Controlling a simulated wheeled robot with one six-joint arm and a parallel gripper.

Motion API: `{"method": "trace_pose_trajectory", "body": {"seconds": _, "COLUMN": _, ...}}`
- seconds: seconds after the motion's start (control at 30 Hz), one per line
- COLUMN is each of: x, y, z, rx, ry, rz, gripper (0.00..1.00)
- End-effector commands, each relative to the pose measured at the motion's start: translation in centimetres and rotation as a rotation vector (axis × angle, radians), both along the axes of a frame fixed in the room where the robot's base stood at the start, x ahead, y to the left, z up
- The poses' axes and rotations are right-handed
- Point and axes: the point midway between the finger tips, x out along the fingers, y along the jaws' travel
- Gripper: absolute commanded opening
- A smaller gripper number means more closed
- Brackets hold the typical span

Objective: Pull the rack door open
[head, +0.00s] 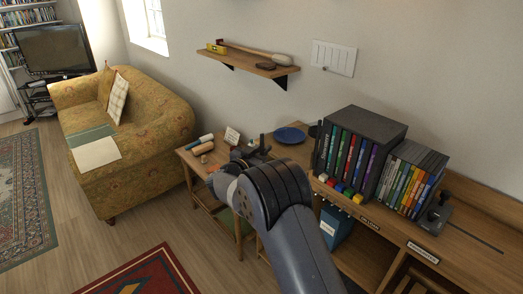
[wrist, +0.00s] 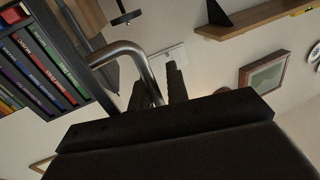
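The rack (head: 383,125) is a dark box on the desk, holding upright coloured DVD cases. In the wrist view the rack's cases (wrist: 40,65) show tilted at the upper left. A curved metal handle (wrist: 118,49) arches from beside the rack towards my fingers. The door panel itself is hard to make out. My gripper (wrist: 157,90) has its two dark fingers apart, with the handle's lower end in line with the gap. I cannot tell whether they touch it. In the head view my gripper (head: 250,149) is partly hidden by my arm, left of the rack.
A second row of cases (head: 412,175) stands right of the rack. Small coloured blocks (head: 340,186) line the desk edge. A blue plate (head: 290,135) lies behind my gripper. A wall shelf (head: 250,63) hangs above. A sofa (head: 140,120) stands at the left, beside open floor.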

Motion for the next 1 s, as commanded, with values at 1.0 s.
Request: {"method": "trace_pose_trajectory", "body": {"seconds": 1.0, "x": -9.6, "y": 6.0, "z": 0.1, "rx": -0.002, "ry": -0.003, "rz": 0.002, "gripper": 0.18}}
